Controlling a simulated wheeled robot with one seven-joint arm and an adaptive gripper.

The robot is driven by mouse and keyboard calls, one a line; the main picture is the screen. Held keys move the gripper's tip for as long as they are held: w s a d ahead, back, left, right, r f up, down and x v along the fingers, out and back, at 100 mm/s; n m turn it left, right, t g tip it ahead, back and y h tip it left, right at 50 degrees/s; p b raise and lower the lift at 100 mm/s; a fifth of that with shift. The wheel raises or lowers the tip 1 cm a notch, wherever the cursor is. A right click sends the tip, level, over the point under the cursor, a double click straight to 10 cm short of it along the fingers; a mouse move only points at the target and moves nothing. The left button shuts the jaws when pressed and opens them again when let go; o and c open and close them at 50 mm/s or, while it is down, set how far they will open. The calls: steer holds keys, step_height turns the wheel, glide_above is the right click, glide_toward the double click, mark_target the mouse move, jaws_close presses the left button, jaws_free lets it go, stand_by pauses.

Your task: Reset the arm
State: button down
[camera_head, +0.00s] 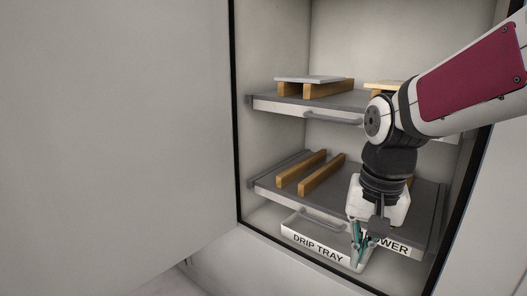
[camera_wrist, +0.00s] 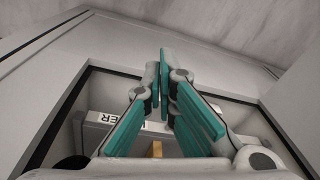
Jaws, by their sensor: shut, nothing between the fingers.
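My gripper (camera_head: 359,243) is at the lower right in the head view, in front of the lower shelf, beside the right end of the drip tray. In the wrist view my gripper (camera_wrist: 164,60) has its teal-padded fingers together at the tips with nothing between them. My arm comes in from the right and bends down at the wrist. It hides part of the lower shelf's label and the shelves' right side. I cannot tell whether the fingers touch the tray.
An open cabinet holds an upper shelf (camera_head: 270,104) bearing a grey slab (camera_head: 308,79) on wooden bars. The lower shelf (camera_head: 330,200) carries wooden bars (camera_head: 322,175). The drip tray (camera_head: 318,249) sits below. A large pale panel (camera_head: 115,120) fills the left; the space before it looks clear.

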steer(key=s+d+r+n, duration=0.15)
steer(key=s+n, duration=0.25)
steer(key=s, duration=1.9)
step_height(320, 180, up, 25)
steer(key=t+p, duration=0.3)
steer(key=p, duration=2)
steer(key=shift+s+d+p, duration=0.3)
steer(key=shift+d+p, duration=0.1)
steer(key=shift+d, duration=0.05)
